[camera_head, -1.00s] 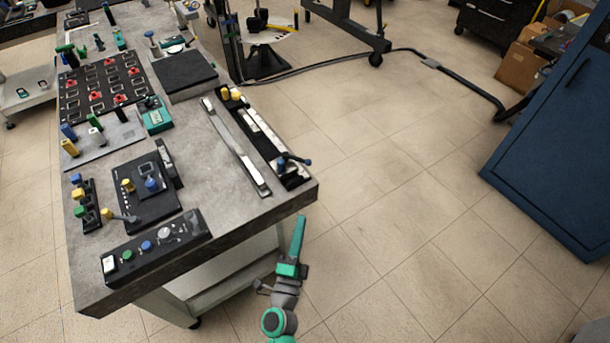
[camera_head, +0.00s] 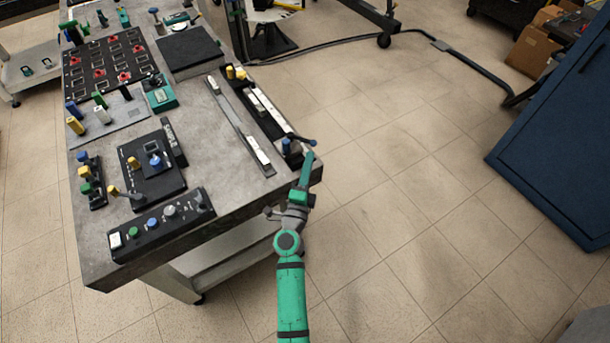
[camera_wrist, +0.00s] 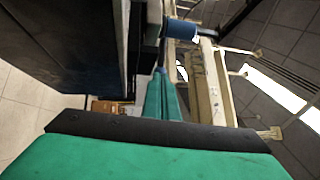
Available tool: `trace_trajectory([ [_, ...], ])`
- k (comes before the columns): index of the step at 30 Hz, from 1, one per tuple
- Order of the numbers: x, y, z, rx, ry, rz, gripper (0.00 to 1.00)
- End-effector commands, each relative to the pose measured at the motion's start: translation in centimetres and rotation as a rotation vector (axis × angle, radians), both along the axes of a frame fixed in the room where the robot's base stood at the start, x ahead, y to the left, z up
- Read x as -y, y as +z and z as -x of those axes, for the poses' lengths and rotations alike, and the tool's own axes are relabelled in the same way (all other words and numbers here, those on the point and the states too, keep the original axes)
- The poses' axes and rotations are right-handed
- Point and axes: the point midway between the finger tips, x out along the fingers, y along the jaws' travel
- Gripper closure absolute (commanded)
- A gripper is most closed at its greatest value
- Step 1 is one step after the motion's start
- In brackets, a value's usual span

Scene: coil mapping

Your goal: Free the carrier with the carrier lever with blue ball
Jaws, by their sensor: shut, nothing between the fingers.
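The black rail device (camera_head: 272,121) lies along the right edge of the bench. At its near end a dark lever ends in a blue knob (camera_head: 312,142), which overhangs the bench edge. A blue upright piece (camera_head: 287,146) stands beside it. I cannot tell clearly which part of the device is the carrier. My gripper (camera_head: 308,158) is shut and empty, its green fingers pointing up just below the knob. In the wrist view, a blue cylindrical knob (camera_wrist: 181,29) shows just beyond the fingertips (camera_wrist: 160,72). I cannot tell whether they touch.
The grey bench top (camera_head: 215,150) holds a long metal strip (camera_head: 240,125), a black control panel (camera_head: 160,228) and several other fixtures. Open tiled floor (camera_head: 400,200) lies to the right, before a blue cabinet (camera_head: 560,140).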

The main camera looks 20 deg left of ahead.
Motion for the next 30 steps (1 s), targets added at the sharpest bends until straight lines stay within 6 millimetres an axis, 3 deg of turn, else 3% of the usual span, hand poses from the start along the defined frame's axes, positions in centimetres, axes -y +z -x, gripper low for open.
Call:
trace_trajectory([
  [6, -0.3, 0.4, -1.8, 0.001, 0.001, 0.000, 1.00],
  [19, -0.3, 0.4, -2.1, 0.000, 0.000, 0.001, 1.00],
  [26, 0.1, 0.6, -4.0, 0.001, 0.000, 0.001, 1.00],
  [30, 0.0, 0.6, -4.1, 0.000, 0.002, 0.000, 1.00],
])
